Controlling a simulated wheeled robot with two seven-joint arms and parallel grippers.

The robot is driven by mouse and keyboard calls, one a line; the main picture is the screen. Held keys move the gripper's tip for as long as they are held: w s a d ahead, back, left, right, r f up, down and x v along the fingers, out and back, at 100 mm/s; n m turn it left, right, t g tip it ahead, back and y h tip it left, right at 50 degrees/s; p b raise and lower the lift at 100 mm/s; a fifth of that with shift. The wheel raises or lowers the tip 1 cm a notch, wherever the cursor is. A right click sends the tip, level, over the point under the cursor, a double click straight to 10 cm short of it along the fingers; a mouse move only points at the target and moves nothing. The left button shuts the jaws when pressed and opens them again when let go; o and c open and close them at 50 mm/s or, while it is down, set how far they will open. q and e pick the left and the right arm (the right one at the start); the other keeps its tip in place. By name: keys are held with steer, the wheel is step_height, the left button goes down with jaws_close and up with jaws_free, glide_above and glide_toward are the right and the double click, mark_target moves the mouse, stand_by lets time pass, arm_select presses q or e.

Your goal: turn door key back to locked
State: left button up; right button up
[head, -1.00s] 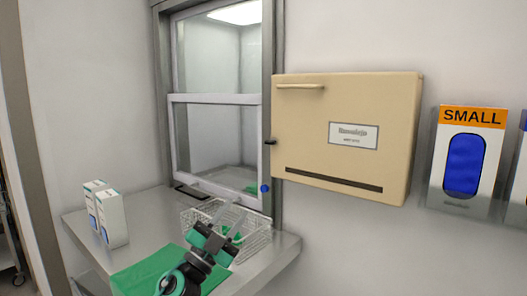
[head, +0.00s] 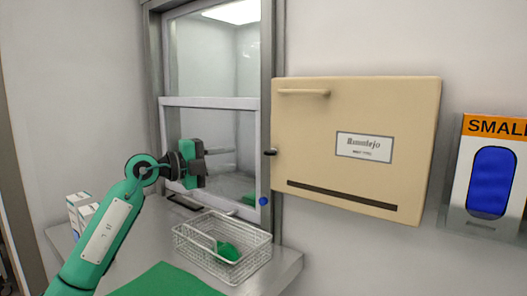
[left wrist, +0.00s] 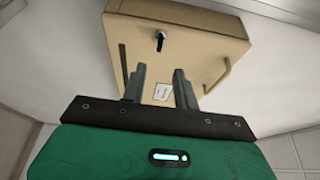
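The key (head: 270,152) is a small dark piece sticking out at the left side of the beige wall cabinet (head: 310,120). In the left wrist view the key (left wrist: 160,40) sits in a round lock on a cabinet face, beyond my fingertips. My left gripper (head: 232,161) is in front of the sash window, left of the key and apart from it. In the left wrist view its two grey fingers (left wrist: 160,76) are spread with nothing between them, so it is open. My right gripper is not in view.
A wire basket (head: 190,243) with a green item stands on the steel shelf below my left gripper. A green cloth (head: 165,281) lies in front, and white boxes (head: 77,209) stand at left. A blue knob (head: 263,201) is on the window frame. A glove box (head: 490,140) hangs at right.

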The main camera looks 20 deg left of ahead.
mark_target(266, 154)
arm_select(q)
steer(key=p+x, duration=0.4)
steer(key=x, duration=0.6)
steer(key=shift+d+r, duration=0.1)
steer(key=shift+r, duration=0.05)
steer(key=shift+w+d+p, duration=0.35)
steer(key=shift+w+d, duration=0.05)
steer(key=shift+w, duration=0.05)
steer(key=shift+w+f, duration=0.15)
steer(key=shift+f, duration=0.1)
jaws_close()
